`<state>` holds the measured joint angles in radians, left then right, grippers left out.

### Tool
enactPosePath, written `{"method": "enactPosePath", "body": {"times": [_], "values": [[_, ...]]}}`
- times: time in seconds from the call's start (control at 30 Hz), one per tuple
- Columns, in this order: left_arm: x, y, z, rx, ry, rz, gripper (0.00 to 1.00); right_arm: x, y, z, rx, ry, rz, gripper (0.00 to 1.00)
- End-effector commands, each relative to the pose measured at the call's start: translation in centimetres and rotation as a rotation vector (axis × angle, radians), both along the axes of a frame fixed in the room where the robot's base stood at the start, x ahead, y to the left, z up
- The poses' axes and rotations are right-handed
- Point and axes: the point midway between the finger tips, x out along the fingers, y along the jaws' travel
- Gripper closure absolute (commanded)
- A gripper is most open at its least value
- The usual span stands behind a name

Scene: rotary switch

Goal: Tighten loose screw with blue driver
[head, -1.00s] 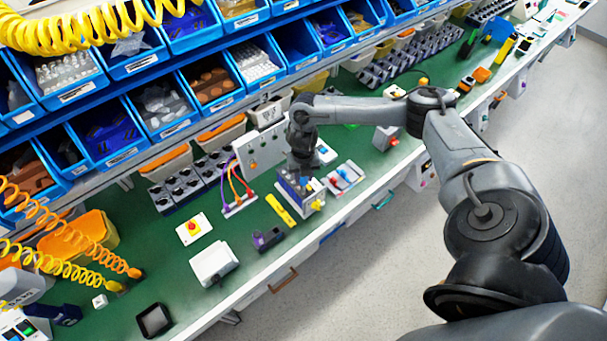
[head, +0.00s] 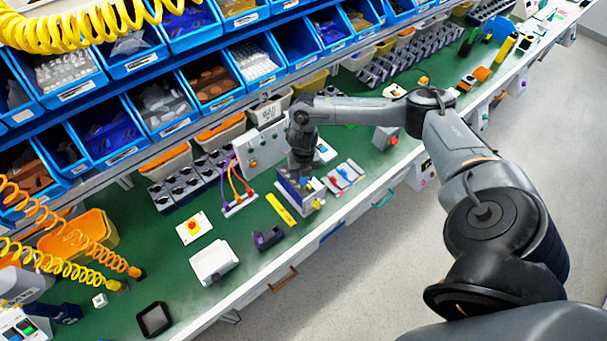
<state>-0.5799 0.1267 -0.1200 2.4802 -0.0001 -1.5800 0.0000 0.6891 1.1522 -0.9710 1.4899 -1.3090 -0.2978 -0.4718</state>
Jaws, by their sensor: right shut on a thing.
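My right gripper (head: 303,174) points down over a blue-sided box with a pale top (head: 287,187) near the middle of the bench. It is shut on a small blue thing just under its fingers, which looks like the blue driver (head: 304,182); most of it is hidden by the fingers. The screw is too small or hidden to make out, and I cannot tell whether the driver's tip touches it. A pale tray (head: 333,187) with red and blue handled tools lies just right of the box. My left gripper is not in view.
A yellow bar (head: 280,209) lies left of the box. A grey panel with buttons (head: 262,145) stands behind it. Blue bins (head: 163,105) line the back. Green bench (head: 150,265) is bare between items.

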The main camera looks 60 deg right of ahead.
Motion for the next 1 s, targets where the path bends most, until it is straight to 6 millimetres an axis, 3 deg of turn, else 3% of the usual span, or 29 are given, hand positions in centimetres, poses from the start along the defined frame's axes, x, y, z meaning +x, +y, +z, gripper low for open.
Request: {"method": "enactPosePath", "body": {"times": [0.27,0.7,1.0], "values": [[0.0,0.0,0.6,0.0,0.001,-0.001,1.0,-0.1,0.0,0.0,0.0,0.001,-0.037,1.0],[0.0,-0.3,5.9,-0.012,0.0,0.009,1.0,-0.4,0.0,0.4,0.0,0.003,-0.482,1.0],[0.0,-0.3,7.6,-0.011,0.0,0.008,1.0,-0.5,-0.1,0.0,0.0,0.0,-0.689,1.0]]}}
